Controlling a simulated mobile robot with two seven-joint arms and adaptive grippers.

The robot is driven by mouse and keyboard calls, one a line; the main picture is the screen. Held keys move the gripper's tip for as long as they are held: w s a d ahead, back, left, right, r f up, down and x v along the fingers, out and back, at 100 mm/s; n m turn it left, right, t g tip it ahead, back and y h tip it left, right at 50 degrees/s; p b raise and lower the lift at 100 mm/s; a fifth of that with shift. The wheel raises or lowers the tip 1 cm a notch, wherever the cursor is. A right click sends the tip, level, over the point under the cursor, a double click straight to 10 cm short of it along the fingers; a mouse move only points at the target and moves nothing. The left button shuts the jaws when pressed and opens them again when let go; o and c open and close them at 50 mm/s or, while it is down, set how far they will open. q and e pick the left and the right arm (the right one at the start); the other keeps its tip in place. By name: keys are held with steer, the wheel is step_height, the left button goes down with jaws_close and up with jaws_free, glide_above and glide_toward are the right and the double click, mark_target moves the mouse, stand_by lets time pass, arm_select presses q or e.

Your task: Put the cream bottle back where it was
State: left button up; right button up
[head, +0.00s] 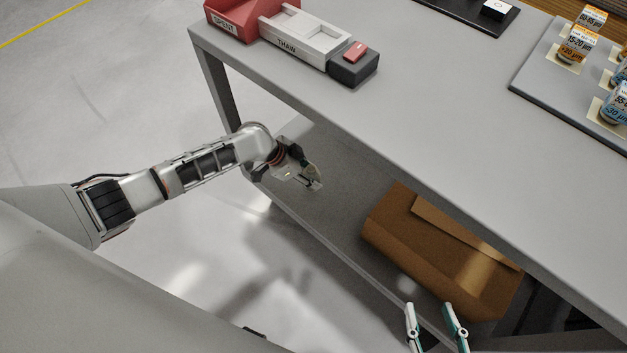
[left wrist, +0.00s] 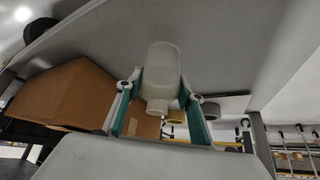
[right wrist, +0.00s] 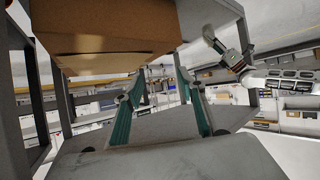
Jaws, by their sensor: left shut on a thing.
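The cream bottle (left wrist: 163,68) is between the fingers of my left gripper (left wrist: 160,88) in the left wrist view. Its wide body is at the top of that picture and its narrower neck points down. In the head view my left gripper (head: 313,178) is over the lower shelf, under the tabletop's edge; the bottle is hard to make out there. My right gripper (head: 437,318) is open near the shelf's front edge, at the bottom of the head view. In the right wrist view its fingers stand apart with nothing between them.
A cardboard box (head: 440,255) sits on the lower shelf (head: 300,215), right of my left gripper. The tabletop (head: 400,120) overhangs the shelf. On it are a red SPENT bin (head: 238,22), a THAW tray (head: 300,45) and several labelled bottles on a grey board (head: 545,88).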

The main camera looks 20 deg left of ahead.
arm_select(q)
steer(key=f+b, duration=0.1)
steer(key=f, duration=0.3)
steer(key=shift+s+f+b, duration=0.2)
steer(key=shift+b, duration=0.15)
steer(key=shift+w, duration=0.2)
steer(key=shift+c, duration=0.6)
steer(key=shift+r, duration=0.1)
steer(key=o, duration=1.4)
steer(key=shift+f, duration=0.2)
steer(key=shift+o, duration=0.2)
arm_select(e)
steer(key=shift+w+a+r+m, duration=0.3)
steer(key=shift+a+r, duration=0.35)
steer(key=shift+a, duration=0.1)
